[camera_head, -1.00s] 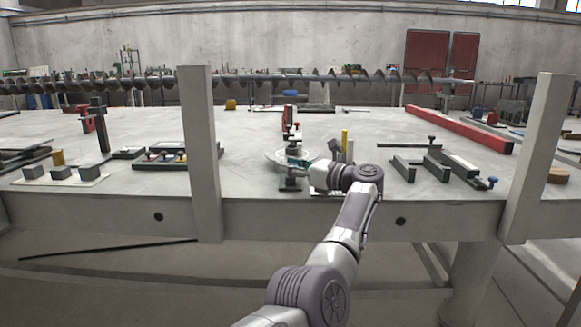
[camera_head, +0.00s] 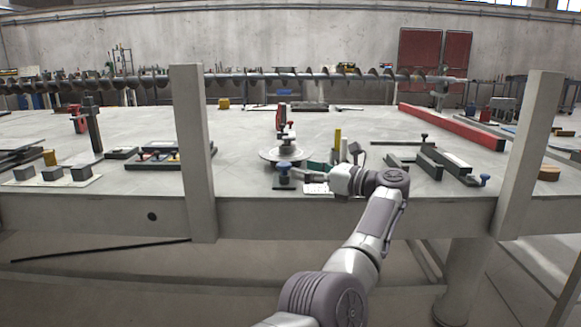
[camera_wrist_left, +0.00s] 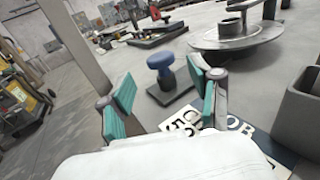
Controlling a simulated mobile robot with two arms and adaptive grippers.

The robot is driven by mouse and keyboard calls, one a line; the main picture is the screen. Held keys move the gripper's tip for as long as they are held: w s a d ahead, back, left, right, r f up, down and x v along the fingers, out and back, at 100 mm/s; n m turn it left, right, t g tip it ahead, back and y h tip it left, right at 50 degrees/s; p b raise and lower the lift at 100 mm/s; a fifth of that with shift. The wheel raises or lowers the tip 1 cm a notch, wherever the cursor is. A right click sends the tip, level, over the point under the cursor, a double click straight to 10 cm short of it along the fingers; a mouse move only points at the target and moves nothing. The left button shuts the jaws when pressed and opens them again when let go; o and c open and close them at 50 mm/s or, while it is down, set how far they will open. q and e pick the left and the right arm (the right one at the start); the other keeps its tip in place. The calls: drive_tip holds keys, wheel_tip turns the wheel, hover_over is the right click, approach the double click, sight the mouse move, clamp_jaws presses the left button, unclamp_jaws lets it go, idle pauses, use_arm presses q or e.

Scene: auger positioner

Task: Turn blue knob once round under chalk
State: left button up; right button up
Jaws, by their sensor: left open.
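A blue knob (camera_head: 284,170) stands upright on a dark base near the table's front edge. In the left wrist view the blue knob (camera_wrist_left: 160,66) shows a round, wide top on a narrower stem. My left gripper (camera_head: 311,172) is just right of it in the head view. In the wrist view my left gripper (camera_wrist_left: 163,95) has its teal fingers spread, with the knob ahead between their lines, apart from both. A round metal disc (camera_head: 268,155) lies behind the knob, with a red-topped fixture over it. I cannot tell the chalk for sure. My right gripper is out of view.
A white lettered card (camera_wrist_left: 188,123) lies beside the knob's base. A grey bin (camera_wrist_left: 301,118) and a yellow stick (camera_head: 337,139) stand to the right. Another blue knob (camera_head: 485,180) is on the right-hand fixture. A grey post (camera_head: 193,150) rises at left.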

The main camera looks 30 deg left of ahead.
use_arm(q)
drive_tip(key=d, duration=0.5)
drive_tip(key=shift+d, duration=0.1)
